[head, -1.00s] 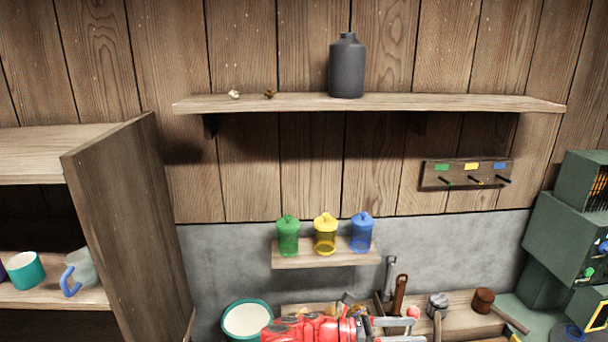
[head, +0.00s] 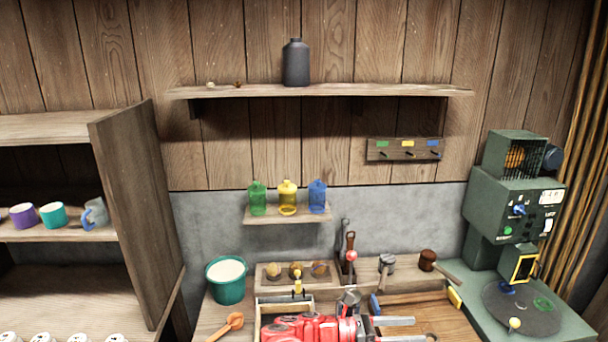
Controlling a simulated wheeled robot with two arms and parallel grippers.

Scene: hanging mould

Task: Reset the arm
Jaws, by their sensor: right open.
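My right gripper (head: 412,330) shows at the bottom of the head view, at the end of my red arm. Its two grey fingers point right, spread apart, with nothing seen between them. It is over the front of the wooden workbench (head: 213,325). My left gripper is not in view.
A teal pot (head: 226,283), an orange spoon (head: 228,325), several tools and a blue-ended bar (head: 412,301) are around the gripper. A green machine (head: 515,205) stands right. A shelf unit (head: 125,210) stands left. Small coloured bottles (head: 287,197) sit on a wall shelf behind.

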